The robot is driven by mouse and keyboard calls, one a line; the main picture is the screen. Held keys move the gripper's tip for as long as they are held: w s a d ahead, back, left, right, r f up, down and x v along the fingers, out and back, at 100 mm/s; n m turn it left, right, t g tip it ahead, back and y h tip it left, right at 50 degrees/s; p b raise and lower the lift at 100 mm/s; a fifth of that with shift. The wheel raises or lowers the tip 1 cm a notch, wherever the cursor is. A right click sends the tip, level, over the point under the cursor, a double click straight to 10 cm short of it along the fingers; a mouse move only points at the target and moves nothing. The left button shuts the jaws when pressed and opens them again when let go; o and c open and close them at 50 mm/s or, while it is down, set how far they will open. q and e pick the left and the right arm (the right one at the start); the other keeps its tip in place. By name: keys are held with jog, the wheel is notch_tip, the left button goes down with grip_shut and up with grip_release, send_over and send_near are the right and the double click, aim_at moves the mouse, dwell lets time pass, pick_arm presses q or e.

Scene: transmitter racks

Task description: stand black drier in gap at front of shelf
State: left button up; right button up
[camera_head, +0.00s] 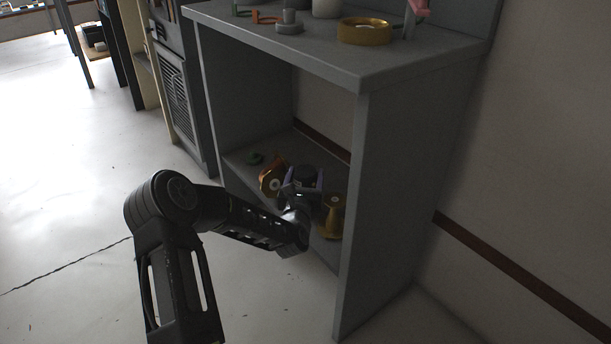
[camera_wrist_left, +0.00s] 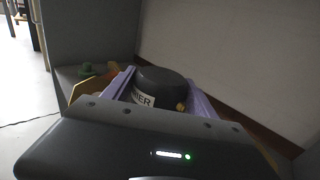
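My left gripper (camera_head: 303,180) reaches into this bay. Its two purple fingers, also in the left wrist view (camera_wrist_left: 160,92), lie against both sides of the drier and appear shut on it. The drier's base is hidden, so I cannot tell whether it touches the shelf board. My right gripper is not in view.
An orange item (camera_head: 270,180) stands left of the drier and a gold item (camera_head: 333,215) stands right of it, both close. A small green item (camera_head: 255,158) lies farther left. The unit's top carries a gold ring (camera_head: 365,31) and a grey knobbed item (camera_head: 289,24).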

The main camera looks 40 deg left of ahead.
pick_arm(q)
jog(key=o, duration=0.4)
jog(key=shift+r, duration=0.2)
jog(key=shift+s+d+p, duration=0.25)
jog(key=shift+s+p, duration=0.05)
jog(key=shift+s, duration=0.05)
jog(key=p+v, duration=0.2)
jog(key=v, duration=0.4)
jog(key=shift+s+d+r+p, duration=0.1)
jog(key=shift+s+p, duration=0.1)
jog(key=shift+p, duration=0.2)
jog(key=b+v, duration=0.3)
jog(key=v, duration=0.1)
jog(key=shift+s+d, duration=0.15)
jog(key=shift+s, duration=0.2)
